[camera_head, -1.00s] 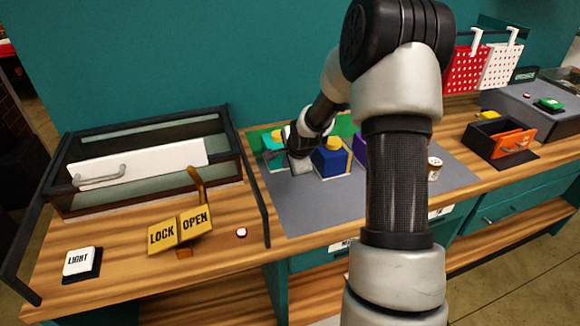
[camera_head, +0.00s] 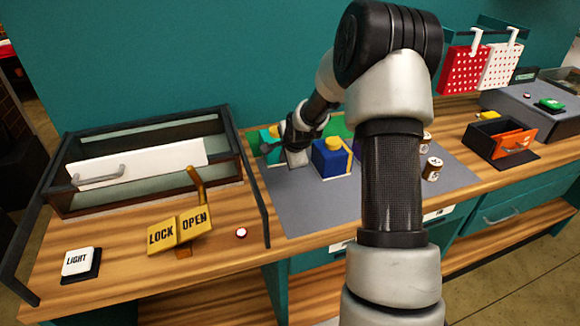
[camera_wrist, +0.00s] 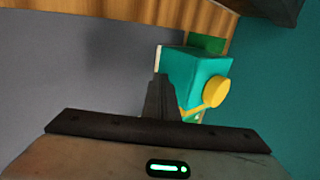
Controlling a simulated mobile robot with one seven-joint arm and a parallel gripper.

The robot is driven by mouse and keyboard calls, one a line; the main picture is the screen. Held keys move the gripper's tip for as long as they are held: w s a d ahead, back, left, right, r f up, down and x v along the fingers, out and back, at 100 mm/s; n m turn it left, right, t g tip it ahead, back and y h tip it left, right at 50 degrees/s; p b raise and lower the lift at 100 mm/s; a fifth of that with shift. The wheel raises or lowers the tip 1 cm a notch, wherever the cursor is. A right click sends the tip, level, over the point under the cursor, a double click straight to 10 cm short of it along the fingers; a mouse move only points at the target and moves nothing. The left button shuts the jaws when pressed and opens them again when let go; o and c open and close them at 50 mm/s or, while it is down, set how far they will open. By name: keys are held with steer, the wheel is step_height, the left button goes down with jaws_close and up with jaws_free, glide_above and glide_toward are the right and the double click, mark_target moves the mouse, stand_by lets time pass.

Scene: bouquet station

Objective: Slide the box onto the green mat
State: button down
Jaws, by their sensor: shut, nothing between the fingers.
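A teal box with a yellow round top (camera_wrist: 195,78) shows in the wrist view, just beyond and right of my fingers. In the head view, this teal box (camera_head: 265,147) is partly hidden by my gripper (camera_head: 296,160). My gripper (camera_wrist: 160,98) is shut and empty, low over the grey surface beside the box; I cannot tell whether it touches. A blue box with a yellow top (camera_head: 331,160) stands right of my gripper, and a purple box (camera_head: 357,148) is mostly hidden by my arm. The green mat (camera_head: 338,127) shows behind the boxes, and a green patch (camera_wrist: 207,43) borders the teal box.
The grey work surface (camera_head: 300,207) is clear in front. A glass case (camera_head: 150,165) and its black rail stand left, with a lock lever (camera_head: 195,190). Two small cans (camera_head: 432,170) stand right of my arm, and an orange-fronted tray (camera_head: 512,143) farther right.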

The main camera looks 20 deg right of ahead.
steer(key=shift+w+b, duration=0.35)
steer(key=shift+w, duration=1.4)
steer(key=shift+w+b, duration=0.35)
steer(key=shift+w, duration=1.65)
steer(key=shift+w, duration=0.85)
steer(key=shift+s+r+b, duration=0.15)
steer(key=shift+s+r, duration=0.2)
steer(key=shift+s, duration=0.65)
steer(key=shift+s+r+b, duration=0.15)
steer(key=shift+s+r, duration=0.15)
steer(key=shift+s, duration=0.75)
steer(key=shift+s+r+b, duration=0.15)
steer(key=shift+s+r, duration=0.2)
steer(key=shift+s, duration=0.65)
steer(key=s+r+b, duration=0.1)
steer(key=s+r, duration=0.2)
steer(key=s, duration=0.7)
